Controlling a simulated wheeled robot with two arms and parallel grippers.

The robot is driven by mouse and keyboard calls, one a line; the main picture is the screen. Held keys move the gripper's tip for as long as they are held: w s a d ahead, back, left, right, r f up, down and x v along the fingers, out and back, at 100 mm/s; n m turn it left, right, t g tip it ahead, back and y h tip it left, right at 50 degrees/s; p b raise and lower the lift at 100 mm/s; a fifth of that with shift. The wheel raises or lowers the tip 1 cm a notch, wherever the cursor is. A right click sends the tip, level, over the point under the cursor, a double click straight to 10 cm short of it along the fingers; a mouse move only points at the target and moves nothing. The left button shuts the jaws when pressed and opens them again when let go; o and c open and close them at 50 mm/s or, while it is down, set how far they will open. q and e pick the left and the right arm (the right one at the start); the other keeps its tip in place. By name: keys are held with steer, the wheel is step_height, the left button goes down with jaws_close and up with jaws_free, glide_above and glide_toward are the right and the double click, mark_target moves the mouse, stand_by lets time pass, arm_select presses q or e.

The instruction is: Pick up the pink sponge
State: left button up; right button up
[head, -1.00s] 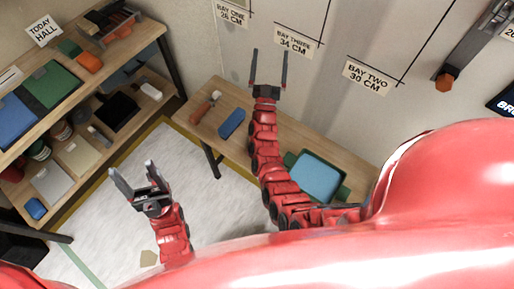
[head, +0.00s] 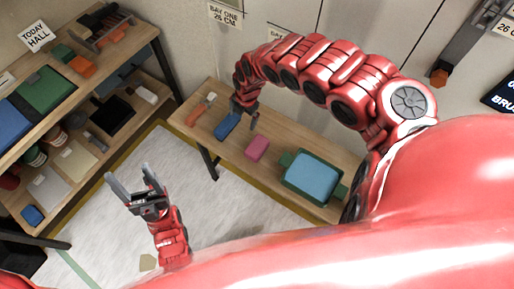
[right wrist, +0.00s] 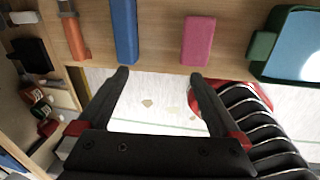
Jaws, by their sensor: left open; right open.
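The pink sponge (head: 257,148) lies on the wooden bench between a blue block (head: 227,126) and a green tray. In the right wrist view the pink sponge (right wrist: 197,41) lies beyond my open right gripper (right wrist: 158,78), a little right of centre, with the blue block (right wrist: 125,32) to its left. In the head view my right gripper (head: 243,119) hangs over the bench near the blue block, left of the sponge, its fingers partly hidden. It holds nothing. My left gripper (head: 133,180) is open and empty over the floor, well left of the bench.
The green tray (head: 288,185) with blue inside stands right of the sponge. An orange-handled tool (head: 199,111) lies at the bench's left end. A loaded shelf (head: 120,62) stands at the left. The wall closes off the bench's back side.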

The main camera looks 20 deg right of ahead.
steer(key=s+d+g+h, duration=0.1)
steer(key=s+d, duration=0.3)
steer(key=d, duration=0.1)
steer(key=shift+n, duration=0.4)
steer(key=f+b, duration=0.1)
steer(key=f, duration=0.3)
steer(key=f+b, duration=0.2)
steer(key=f, duration=0.1)
steer(key=f+b, duration=0.2)
steer(key=f, duration=0.2)
steer(key=shift+a+f, duration=0.35)
steer(key=shift+w+d+f, duration=0.1)
steer(key=shift+f, duration=0.35)
steer(key=f, duration=0.2)
steer(key=f+b, duration=0.1)
steer(key=f, duration=0.1)
steer(key=shift+a, duration=0.35)
steer(key=shift+d+f, duration=0.2)
steer(key=shift+f, duration=0.35)
steer(key=shift+c, duration=0.3)
